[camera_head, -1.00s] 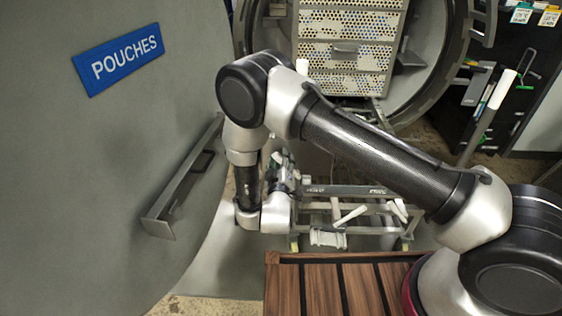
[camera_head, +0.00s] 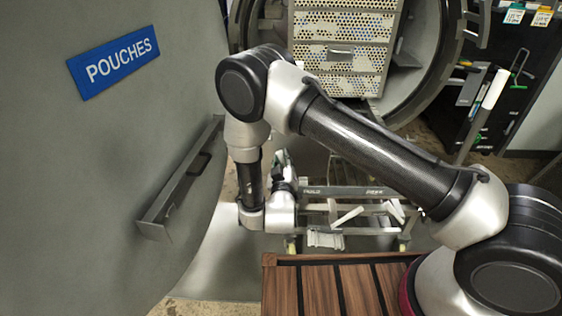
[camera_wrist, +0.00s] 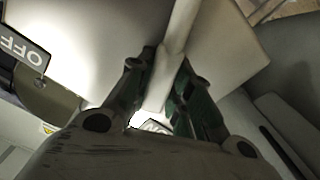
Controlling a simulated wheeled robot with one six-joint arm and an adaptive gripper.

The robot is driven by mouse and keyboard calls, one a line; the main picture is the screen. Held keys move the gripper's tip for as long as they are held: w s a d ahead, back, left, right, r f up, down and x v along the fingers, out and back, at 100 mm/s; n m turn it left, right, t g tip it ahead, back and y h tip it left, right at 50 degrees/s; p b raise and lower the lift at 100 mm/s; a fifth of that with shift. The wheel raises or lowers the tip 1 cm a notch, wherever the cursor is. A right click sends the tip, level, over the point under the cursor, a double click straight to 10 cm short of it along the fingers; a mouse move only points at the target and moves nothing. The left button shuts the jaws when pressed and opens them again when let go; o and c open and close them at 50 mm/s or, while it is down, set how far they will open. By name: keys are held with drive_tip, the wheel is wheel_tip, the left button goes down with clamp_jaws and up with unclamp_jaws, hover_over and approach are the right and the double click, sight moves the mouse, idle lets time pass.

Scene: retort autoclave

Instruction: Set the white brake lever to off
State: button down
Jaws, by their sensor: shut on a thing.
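The white brake lever (camera_wrist: 166,82) shows in the wrist view as a pale bar between the two dark green fingers. My gripper (camera_wrist: 167,64) is shut on it. A dark plate marked OFF (camera_wrist: 22,45) is at the left of the wrist view. In the head view my gripper (camera_head: 283,168) is at the left end of the metal cart frame (camera_head: 345,191), low beside the grey door. The held lever cannot be clearly made out there. Another white lever (camera_head: 347,217) slants on the cart, to the right of my gripper.
A large grey door with a POUCHES sign (camera_head: 113,69) stands close on the left, its handle bar (camera_head: 180,185) projecting. The round vessel holds a perforated rack (camera_head: 342,55) behind. A white-gripped rod (camera_head: 495,89) rises at right. A slatted wooden surface (camera_head: 345,288) is in front.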

drive_tip(key=c, duration=1.3)
unclamp_jaws()
drive_tip(key=shift+s, duration=0.1)
drive_tip(key=s, duration=0.7)
drive_tip(key=shift+s+a, duration=0.15)
drive_tip(key=shift+s, duration=0.05)
